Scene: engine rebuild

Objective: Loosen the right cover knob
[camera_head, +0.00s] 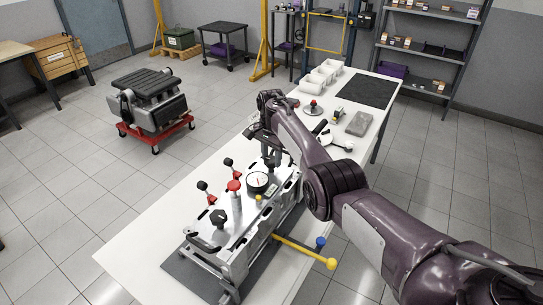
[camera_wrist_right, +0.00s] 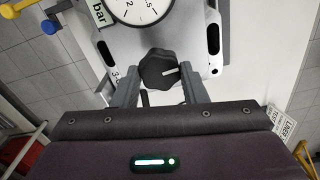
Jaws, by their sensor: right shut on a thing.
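The right cover knob (camera_wrist_right: 160,70), black and lobed with a white mark line, sits on the light cover between the fingers of my right gripper (camera_wrist_right: 160,82) in the right wrist view. The fingers are shut on it from both sides. In the head view my right gripper (camera_head: 271,157) points down at the far end of the test fixture (camera_head: 240,228) and hides that knob. Another black knob (camera_head: 218,216) stands at the fixture's near end. My left gripper is out of view.
A round gauge (camera_head: 257,183), a red-topped post (camera_head: 234,187) and red toggle levers stand on the fixture near my gripper. A yellow-ended bar (camera_head: 331,263) sticks out to the right. Loose parts, white bins (camera_head: 323,75) and a dark mat (camera_head: 367,91) lie farther along the white table.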

